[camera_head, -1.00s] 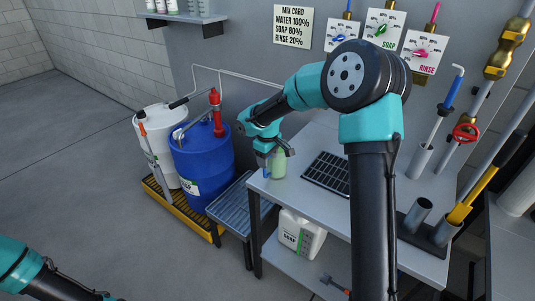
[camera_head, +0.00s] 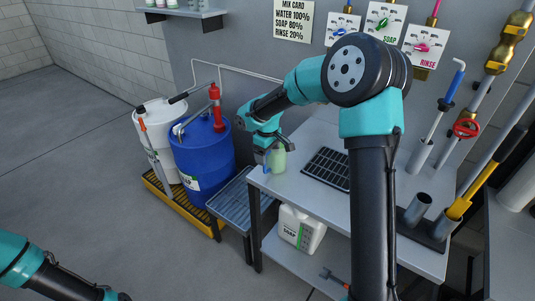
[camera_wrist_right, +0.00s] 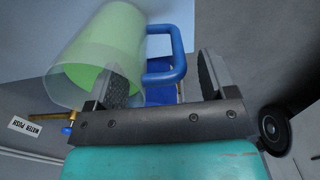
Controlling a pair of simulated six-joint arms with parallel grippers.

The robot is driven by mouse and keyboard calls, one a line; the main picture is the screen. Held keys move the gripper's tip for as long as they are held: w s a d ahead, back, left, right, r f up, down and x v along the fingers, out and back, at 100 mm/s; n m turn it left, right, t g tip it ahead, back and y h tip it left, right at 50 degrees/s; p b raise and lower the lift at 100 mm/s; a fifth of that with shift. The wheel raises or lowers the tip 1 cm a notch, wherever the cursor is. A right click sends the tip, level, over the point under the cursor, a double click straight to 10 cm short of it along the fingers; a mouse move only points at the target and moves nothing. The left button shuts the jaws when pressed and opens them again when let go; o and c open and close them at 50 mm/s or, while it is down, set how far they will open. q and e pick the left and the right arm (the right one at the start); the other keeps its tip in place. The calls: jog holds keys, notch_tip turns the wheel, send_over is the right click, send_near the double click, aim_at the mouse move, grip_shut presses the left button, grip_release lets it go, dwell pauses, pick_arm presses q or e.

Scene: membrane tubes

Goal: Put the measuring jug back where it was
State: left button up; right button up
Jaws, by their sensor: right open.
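The measuring jug (camera_head: 278,160) is pale translucent green with a blue handle. My right gripper (camera_head: 264,160) is at the handle side of the jug in the head view. In the right wrist view my right gripper (camera_wrist_right: 160,82) is open, with one finger on each side of the handle and a gap visible. My left gripper is out of view.
A black grate (camera_head: 327,168) lies on the table right of the jug. A blue drum (camera_head: 207,160) and a white drum (camera_head: 150,125) stand at left on a yellow-edged tray (camera_head: 180,211). A slatted stand (camera_head: 232,204) is beside the table; a soap canister (camera_head: 302,230) sits below.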

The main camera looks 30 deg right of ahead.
notch_tip(320, 180, up, 12)
dwell(0.5)
jog(key=shift+a, duration=0.1)
dwell(0.5)
jog(key=s+a+f+m+y, duration=0.1)
jog(key=s+a+f, duration=0.15)
jog(key=f, duration=0.45)
jog(key=s+a+f+t+y, duration=0.1)
jog(key=a+f, duration=0.3)
jog(key=f, duration=0.3)
jog(key=s+a+f+m+y, duration=0.15)
jog(key=a+f, duration=0.25)
jog(key=f, duration=0.4)
jog(key=s+f+m, duration=0.4)
jog(key=s+f, duration=1.4)
jog(key=s, duration=0.2)
jog(key=shift+a+f+m, duration=0.15)
jog(key=shift+m, duration=0.2)
jog(key=shift+y, duration=0.25)
